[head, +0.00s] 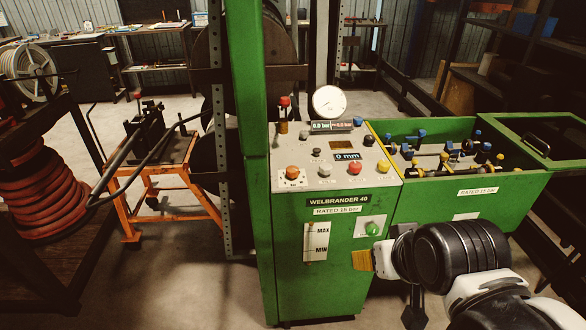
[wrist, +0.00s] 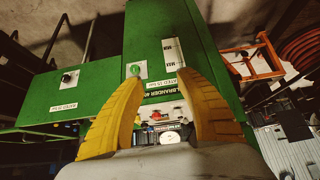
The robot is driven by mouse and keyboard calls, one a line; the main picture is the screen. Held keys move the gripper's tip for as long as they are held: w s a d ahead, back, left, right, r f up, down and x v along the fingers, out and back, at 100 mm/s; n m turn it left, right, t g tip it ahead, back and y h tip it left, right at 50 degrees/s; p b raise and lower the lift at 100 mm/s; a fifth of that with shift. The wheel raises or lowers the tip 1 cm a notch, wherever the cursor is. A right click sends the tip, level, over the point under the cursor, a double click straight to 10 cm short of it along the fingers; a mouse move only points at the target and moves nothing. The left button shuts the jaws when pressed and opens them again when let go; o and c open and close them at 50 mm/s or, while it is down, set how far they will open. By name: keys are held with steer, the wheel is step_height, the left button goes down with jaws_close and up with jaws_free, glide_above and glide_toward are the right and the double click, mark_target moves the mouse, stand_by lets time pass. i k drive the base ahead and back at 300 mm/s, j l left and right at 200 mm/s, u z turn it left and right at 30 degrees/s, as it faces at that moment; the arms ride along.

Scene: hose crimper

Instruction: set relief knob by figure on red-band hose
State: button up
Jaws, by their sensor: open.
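The green machine (head: 327,255), marked "WELBRANDER 40" and "RATED 15 bar", has a pale top panel. On it are an orange knob (head: 292,172), a grey knob (head: 325,170), a red knob (head: 355,167) and a yellow knob (head: 383,167); none is readable as the relief knob. A round gauge (head: 329,101) stands behind, above a small bar display. A black hose (head: 118,152) runs by the orange stand; no red band is discernible. My gripper (head: 360,260) is open and empty before the machine's front, its yellow fingers apart in the wrist view (wrist: 158,80).
A green bin (head: 470,192) with blue- and yellow-ended fittings adjoins the machine on the right. A green button (head: 372,229) is on the front, close above my gripper. A green post (head: 246,150) rises left of the panel.

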mark_target(292, 171)
steer(key=i+l+z, duration=0.1)
steer(key=i+l, duration=0.15)
steer(key=i, duration=0.2)
steer(key=i+l+z, duration=0.1)
steer(key=i, duration=0.35)
steer(key=i+l, duration=0.25)
steer(key=i, duration=0.25)
steer(key=l+z, duration=0.05)
